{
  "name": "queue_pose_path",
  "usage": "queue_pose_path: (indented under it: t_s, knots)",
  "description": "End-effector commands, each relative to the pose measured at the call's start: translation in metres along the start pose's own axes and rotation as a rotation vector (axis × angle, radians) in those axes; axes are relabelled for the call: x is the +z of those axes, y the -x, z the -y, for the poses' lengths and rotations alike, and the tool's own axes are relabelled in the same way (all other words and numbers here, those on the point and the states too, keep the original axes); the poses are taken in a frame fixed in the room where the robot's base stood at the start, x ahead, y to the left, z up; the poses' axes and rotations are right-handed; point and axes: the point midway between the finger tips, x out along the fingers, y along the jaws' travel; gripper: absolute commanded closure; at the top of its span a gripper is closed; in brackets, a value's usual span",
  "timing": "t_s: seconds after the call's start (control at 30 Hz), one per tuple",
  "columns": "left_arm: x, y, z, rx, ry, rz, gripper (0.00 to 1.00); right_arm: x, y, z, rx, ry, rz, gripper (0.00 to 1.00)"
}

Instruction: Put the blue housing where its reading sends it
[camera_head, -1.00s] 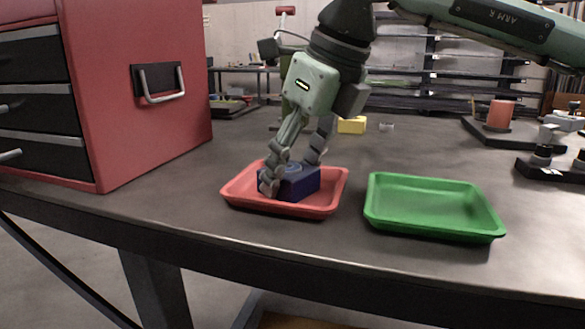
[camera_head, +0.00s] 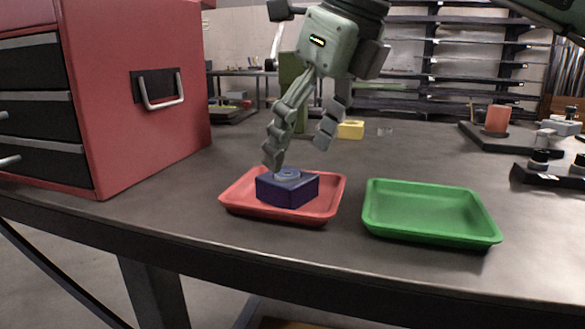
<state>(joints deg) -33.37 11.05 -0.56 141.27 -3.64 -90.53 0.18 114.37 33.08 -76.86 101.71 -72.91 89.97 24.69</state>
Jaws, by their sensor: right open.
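The blue housing (camera_head: 287,190) is a dark blue block with a round grey-blue disc on top. It sits upright in the red tray (camera_head: 240,206). My right gripper (camera_head: 299,158) is open and empty, above the housing and apart from it, with its fingers pointing down. The green tray (camera_head: 430,229) stands to the right of the red tray and is empty. No reading can be made out on the housing. My left gripper is not in view.
A red tool chest (camera_head: 130,115) with dark drawers stands at the left. A yellow block (camera_head: 350,129) lies farther back. An orange cylinder (camera_head: 497,118) and dark fixtures stand at the back right. The table between is clear.

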Motion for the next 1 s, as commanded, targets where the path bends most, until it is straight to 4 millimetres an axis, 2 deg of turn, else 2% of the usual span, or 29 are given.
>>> queue_pose_path:
  t_s: [0.1,0.33,0.5,1.0]
  knots:
    - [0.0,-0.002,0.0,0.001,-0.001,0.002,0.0,0.001,0.028,0.0,-0.001,-0.001,0.002,0.25]
    - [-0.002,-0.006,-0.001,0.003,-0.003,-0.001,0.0,0.0,0.062,0.0,0.0,-0.001,0.0,0.25]
    - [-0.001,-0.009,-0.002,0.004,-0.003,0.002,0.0,0.0,0.069,0.0,0.0,-0.001,-0.002,0.25]
    - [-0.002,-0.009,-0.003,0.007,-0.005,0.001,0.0,0.0,0.069,0.0,0.0,0.001,-0.001,0.25]
